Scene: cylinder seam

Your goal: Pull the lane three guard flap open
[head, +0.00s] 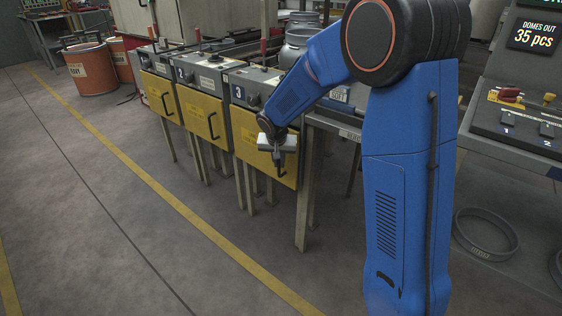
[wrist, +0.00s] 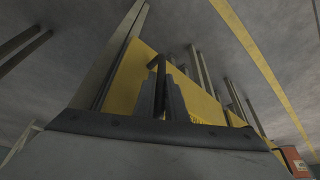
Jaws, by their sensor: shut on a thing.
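The lane three guard flap (head: 246,150) is a yellow panel on the front of the grey box marked 3. It hangs about in line with the flaps of lanes one and two; any small gap behind it cannot be told. My gripper (head: 279,167) is in front of the flap, shut on its dark bar handle (head: 281,173). In the wrist view, the two grey fingers of my gripper (wrist: 162,90) stand on either side of the handle (wrist: 158,66), with the yellow flap (wrist: 127,83) behind. My gripper's body hides part of the flap in the head view.
The lane two flap (head: 202,114) and lane one flap (head: 160,95) are to the left. Metal legs (head: 303,215) stand below the boxes. A grey table (head: 340,127) adjoins at right. Open floor (head: 130,200) with a yellow line lies in front.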

